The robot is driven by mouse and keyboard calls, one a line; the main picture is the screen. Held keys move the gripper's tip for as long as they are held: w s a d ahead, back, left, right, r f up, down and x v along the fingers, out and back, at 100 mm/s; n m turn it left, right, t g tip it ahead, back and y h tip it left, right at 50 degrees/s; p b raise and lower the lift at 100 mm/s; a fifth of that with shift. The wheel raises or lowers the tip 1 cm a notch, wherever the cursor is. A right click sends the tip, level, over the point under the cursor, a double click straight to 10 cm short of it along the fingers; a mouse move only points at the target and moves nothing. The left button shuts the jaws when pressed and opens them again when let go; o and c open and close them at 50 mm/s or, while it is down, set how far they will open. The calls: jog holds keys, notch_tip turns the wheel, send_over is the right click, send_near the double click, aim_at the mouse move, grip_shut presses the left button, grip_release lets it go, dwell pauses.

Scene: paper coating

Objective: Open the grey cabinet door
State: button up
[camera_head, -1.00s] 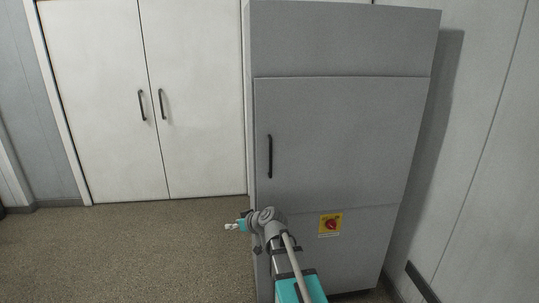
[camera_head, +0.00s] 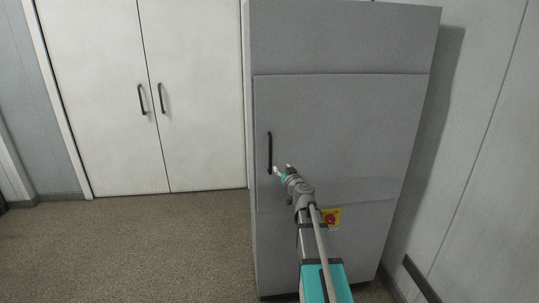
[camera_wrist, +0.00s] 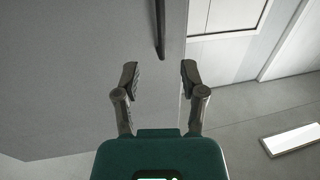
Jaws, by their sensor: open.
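The grey cabinet (camera_head: 345,35) stands right of centre in the head view. Its door (camera_head: 345,130) looks closed, with a dark vertical handle (camera_head: 270,152) on its left side. My gripper (camera_head: 281,171) is near the lower end of that handle. In the wrist view my gripper (camera_wrist: 160,75) is open and empty. The handle (camera_wrist: 160,28) shows ahead of the fingers, lined up with the gap between them. The fingertips look apart from it, and the exact distance cannot be told.
White double doors (camera_head: 148,95) with dark handles stand to the left. A yellow plate with a red switch (camera_head: 331,219) is low on the cabinet, partly behind my arm. A wall (camera_head: 480,130) is close on the right. The floor (camera_head: 130,250) at the left is clear.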

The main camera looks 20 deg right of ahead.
jog(key=shift+w, duration=0.1)
jog(key=w, duration=0.9)
jog(key=w+d, duration=0.1)
jog(key=w, duration=0.3)
jog(key=shift+w, duration=0.3)
grip_shut()
